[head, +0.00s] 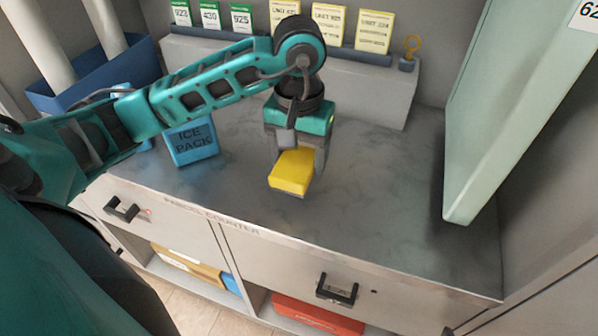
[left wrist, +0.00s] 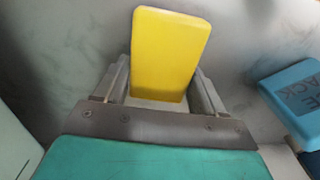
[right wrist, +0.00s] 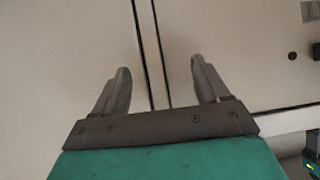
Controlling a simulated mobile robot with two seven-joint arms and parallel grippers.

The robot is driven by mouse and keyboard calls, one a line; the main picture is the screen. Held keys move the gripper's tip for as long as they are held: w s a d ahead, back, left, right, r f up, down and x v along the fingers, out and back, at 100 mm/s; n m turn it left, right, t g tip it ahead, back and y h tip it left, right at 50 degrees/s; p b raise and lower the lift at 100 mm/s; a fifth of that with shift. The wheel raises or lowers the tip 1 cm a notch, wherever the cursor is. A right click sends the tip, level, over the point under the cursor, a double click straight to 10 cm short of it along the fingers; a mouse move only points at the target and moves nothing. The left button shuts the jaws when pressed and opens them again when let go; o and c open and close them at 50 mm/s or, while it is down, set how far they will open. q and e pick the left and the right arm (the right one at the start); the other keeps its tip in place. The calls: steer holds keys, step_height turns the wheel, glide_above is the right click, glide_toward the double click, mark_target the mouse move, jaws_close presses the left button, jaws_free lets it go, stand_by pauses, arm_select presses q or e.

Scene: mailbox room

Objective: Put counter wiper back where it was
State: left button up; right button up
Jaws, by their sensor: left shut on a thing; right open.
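The counter wiper is a yellow block (head: 292,170) with a paler underside. My left gripper (head: 296,178) is shut on it above the middle of the grey counter (head: 370,215). I cannot tell whether the wiper touches the counter top. In the left wrist view the yellow wiper (left wrist: 170,50) sits between the two fingers and sticks out past them. My right gripper (right wrist: 161,68) is open and empty, facing pale cabinet fronts. It is not visible in the head view.
A blue ice pack (head: 190,143) stands on the counter to the left. A grey ledge (head: 380,92) with number cards runs along the back. A pale green door panel (head: 510,110) rises at the right. The counter's front right is clear. Drawers with black handles (head: 337,290) are below.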

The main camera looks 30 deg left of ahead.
mark_target(299, 171)
arm_select(q)
step_height(299, 171, down, 4)
steer(key=shift+s+r, duration=0.1)
steer(key=shift+r, duration=0.05)
steer(key=shift+f, duration=0.25)
steer(key=shift+b, duration=0.3)
steer(key=shift+f, duration=0.2)
steer(key=o, duration=1.1)
steer(key=shift+r, duration=0.1)
